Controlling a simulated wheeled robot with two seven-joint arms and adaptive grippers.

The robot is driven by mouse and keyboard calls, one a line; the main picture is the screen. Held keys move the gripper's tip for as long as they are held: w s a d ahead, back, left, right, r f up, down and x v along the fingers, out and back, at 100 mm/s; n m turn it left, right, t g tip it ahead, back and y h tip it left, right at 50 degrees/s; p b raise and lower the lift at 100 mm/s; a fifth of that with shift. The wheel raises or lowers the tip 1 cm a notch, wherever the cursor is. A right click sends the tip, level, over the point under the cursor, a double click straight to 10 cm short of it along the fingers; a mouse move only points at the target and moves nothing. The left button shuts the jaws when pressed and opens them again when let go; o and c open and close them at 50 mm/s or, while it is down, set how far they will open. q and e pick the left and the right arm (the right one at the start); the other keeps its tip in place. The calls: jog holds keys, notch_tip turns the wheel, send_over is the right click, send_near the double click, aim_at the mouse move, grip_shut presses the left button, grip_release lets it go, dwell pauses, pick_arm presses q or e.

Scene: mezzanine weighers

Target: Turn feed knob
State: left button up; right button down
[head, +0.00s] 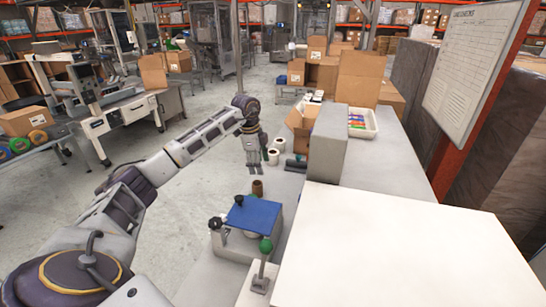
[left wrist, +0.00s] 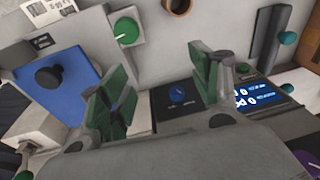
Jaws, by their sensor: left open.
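My left gripper (head: 252,168) hangs fingers-down at the end of my outstretched arm, above the bench's left edge in the head view. In the left wrist view its green-padded fingers (left wrist: 160,90) are open with nothing held. A small dark dial (left wrist: 178,92) on a black panel shows between and beyond the fingers, apart from them. A green round knob (left wrist: 127,30) on a pale plate is above the left finger. The lettering is too small to tell which is the feed knob. My right gripper is not in view.
A blue plate (left wrist: 52,82) with a black knob is left in the wrist view; a lit blue display (left wrist: 265,95) and teal-ended lever (left wrist: 288,38) are right. In the head view, a grey box (head: 326,145), tray (head: 370,133) and large white surface (head: 400,245) are right of the gripper.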

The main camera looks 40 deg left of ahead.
pick_arm(q)
jog(key=shift+w+d+r+m+t+h, duration=0.35)
jog(key=shift+w+d+m+t, duration=0.15)
jog(key=shift+w+m, duration=0.3)
jog(key=shift+w+d+r+m+t+h, duration=0.3)
jog(key=shift+w+d+m+t+h, duration=0.1)
jog(key=shift+w+d+m, duration=0.35)
jog(key=shift+w+d+r+m+t+h, duration=0.3)
jog(key=shift+w+d+m+t+h, duration=0.1)
jog(key=shift+w+m, duration=0.35)
jog(key=shift+s, duration=0.1)
